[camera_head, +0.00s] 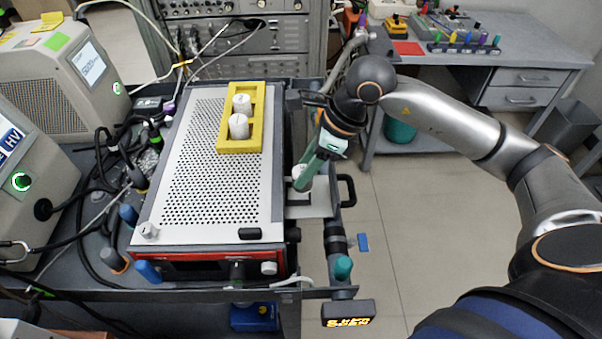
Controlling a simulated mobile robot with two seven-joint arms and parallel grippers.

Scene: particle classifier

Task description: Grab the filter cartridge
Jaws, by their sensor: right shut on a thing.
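My right gripper (305,177) reaches down from the right side of the picture, beside the right edge of the perforated metal box. Its green fingers are shut on a small white filter cartridge (299,171), which is partly hidden by the fingers. The cartridge is over or at a light grey plate (301,211); I cannot tell if it touches it. Two more white cylindrical cartridges (238,126) stand in a yellow holder (223,144) on top of the perforated box. My left gripper is not in view.
The perforated box (190,190) takes up the middle of the cart, with cables and instruments to its left. A black handle (347,190) and a dark post with a teal knob (342,267) stand at the cart's right edge. Open floor lies to the right.

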